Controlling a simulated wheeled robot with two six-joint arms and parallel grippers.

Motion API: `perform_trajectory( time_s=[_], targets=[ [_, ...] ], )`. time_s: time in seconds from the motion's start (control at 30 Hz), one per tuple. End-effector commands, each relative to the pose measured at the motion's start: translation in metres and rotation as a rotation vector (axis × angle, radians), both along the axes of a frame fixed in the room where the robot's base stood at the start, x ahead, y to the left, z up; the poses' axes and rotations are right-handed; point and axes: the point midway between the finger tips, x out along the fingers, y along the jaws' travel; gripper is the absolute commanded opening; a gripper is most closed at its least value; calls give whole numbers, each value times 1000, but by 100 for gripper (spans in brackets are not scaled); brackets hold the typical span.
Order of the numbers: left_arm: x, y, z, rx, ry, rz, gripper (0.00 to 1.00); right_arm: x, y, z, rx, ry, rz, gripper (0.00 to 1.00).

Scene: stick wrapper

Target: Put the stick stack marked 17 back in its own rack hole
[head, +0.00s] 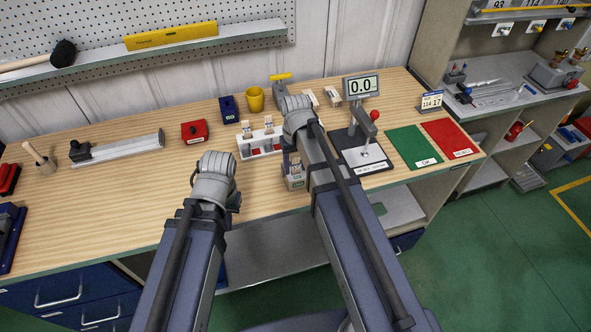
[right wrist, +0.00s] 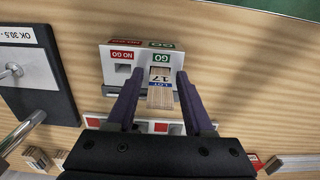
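The stick stack marked 17 (right wrist: 160,90) is a pale wooden bundle with a blue LOT band. In the right wrist view it is at the GO opening of a white gauge block (right wrist: 116,80). My right gripper (right wrist: 159,72) is open, with dark fingers on either side of it and a small gap showing on the left. The white rack (head: 243,152) is behind the gauge block in the head view and holds some stacks; its red labels show in the right wrist view. My left gripper (head: 215,178) is over the table left of the rack; its fingers are hidden.
Green (head: 412,146) and red (head: 452,138) mats lie further right.

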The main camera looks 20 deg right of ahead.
Motion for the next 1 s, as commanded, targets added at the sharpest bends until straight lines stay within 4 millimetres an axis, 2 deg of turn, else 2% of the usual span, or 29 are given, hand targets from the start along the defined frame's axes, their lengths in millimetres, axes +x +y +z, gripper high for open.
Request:
perform_trajectory(
  time_s=[0.07,0.43,1.0],
  targets=[
    [0,0,0,0,0,0,0,0,0,0,0,0,0,42],
    [0,0,0,0,0,0,0,0,0,0,0,0,0,0],
    [0,0,5,0,0,0,0,0,0,5,0,0,0,0]
  ],
)
